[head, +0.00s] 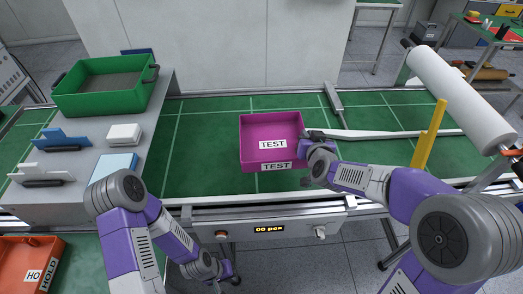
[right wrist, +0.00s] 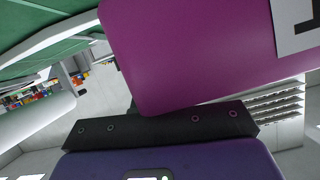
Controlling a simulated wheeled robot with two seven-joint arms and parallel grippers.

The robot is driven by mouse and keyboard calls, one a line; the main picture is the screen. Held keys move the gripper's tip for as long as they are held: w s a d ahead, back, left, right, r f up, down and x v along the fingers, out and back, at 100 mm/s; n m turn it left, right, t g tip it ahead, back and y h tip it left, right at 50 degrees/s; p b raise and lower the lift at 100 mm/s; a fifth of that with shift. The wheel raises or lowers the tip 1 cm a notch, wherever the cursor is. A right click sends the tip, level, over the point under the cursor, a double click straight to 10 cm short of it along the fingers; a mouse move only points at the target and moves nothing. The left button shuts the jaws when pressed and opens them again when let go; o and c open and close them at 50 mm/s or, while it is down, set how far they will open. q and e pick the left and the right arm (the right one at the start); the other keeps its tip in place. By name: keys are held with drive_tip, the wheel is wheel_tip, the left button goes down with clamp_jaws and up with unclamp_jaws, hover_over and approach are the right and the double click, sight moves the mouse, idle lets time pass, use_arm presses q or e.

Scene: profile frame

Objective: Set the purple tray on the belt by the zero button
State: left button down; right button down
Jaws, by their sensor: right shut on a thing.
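The purple tray (head: 256,127), marked TEST inside and on its front, is upright over the green belt (head: 205,150), behind the control panel. I cannot tell whether it touches the belt. My right gripper (head: 308,146) is shut on its right side; the tray wall (right wrist: 190,60) fills much of the right wrist view. The front panel has a display reading 00 pcs (head: 269,229), an orange button (head: 221,234) at left and a pale knob (head: 320,232) at right. Which is the zero button is not legible. My left gripper (head: 222,270) is low, before the belt's front edge; its fingers are unclear.
An orange HOLD tray (head: 52,262) is at lower left. A yellow post (head: 428,138) and white roll (head: 458,98) stand at right. Belt left of the tray is clear.

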drive_tip(key=shift+s+f, duration=0.1)
drive_tip(key=shift+f, duration=0.05)
wheel_tip(320, 180, down, 5)
drive_tip(key=b, duration=0.3)
drive_tip(key=shift+s, duration=0.15)
wheel_tip(320, 180, down, 5)
drive_tip(key=shift+r+b, duration=0.15)
drive_tip(key=shift+b, duration=0.9)
drive_tip(key=shift+r, duration=0.1)
drive_tip(key=c, duration=1.2)
unclamp_jaws()
drive_tip(key=shift+c, duration=0.2)
